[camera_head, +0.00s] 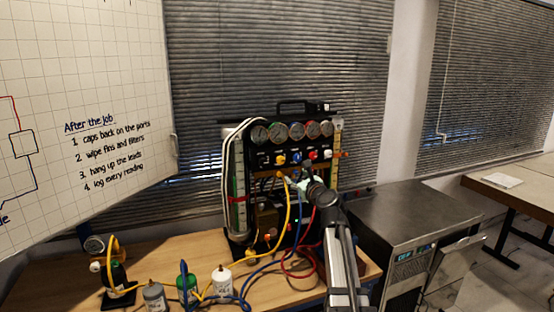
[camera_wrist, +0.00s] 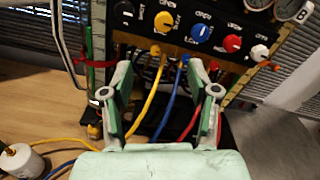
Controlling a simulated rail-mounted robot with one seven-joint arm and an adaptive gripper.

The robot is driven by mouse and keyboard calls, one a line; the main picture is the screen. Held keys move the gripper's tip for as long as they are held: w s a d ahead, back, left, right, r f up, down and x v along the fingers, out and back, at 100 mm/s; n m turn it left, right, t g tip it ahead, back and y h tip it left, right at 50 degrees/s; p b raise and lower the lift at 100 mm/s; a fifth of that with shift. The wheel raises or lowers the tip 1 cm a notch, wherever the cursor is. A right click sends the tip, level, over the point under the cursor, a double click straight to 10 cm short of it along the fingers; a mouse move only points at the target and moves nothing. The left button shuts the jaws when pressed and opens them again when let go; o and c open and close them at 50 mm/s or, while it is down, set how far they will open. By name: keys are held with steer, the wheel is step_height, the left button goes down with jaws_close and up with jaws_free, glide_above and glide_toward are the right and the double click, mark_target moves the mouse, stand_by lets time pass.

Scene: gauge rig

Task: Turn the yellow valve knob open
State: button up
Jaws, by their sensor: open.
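The yellow valve knob (camera_head: 280,159) is on the black front panel of the gauge rig, second from the left in a row of knobs. In the wrist view the yellow knob (camera_wrist: 163,21) is near the top centre, with a white pointer mark. My gripper (camera_head: 298,180) is just below the knob row in the head view. In the wrist view my gripper (camera_wrist: 160,73) has its fingers apart, with hoses showing between them. The knob lies beyond the fingertips and looks apart from them.
A blue knob (camera_wrist: 202,33) is right of the yellow one, then a red knob (camera_wrist: 232,43) and a white knob (camera_wrist: 259,53). Yellow, blue and red hoses hang below. Several bottles, including a white one (camera_head: 222,281), stand on the wooden bench (camera_head: 190,250).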

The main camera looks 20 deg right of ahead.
mark_target(281, 161)
steer(key=shift+m, duration=0.9)
steer(key=w+p, duration=0.1)
steer(key=w, duration=0.4)
steer(key=w+p, duration=0.1)
steer(key=w, duration=0.5)
steer(key=w+d+p, duration=0.1)
steer(key=w+p, duration=0.1)
steer(key=w, duration=0.3)
steer(key=shift+w+r, duration=0.2)
steer(key=shift+w, duration=0.1)
jaws_close()
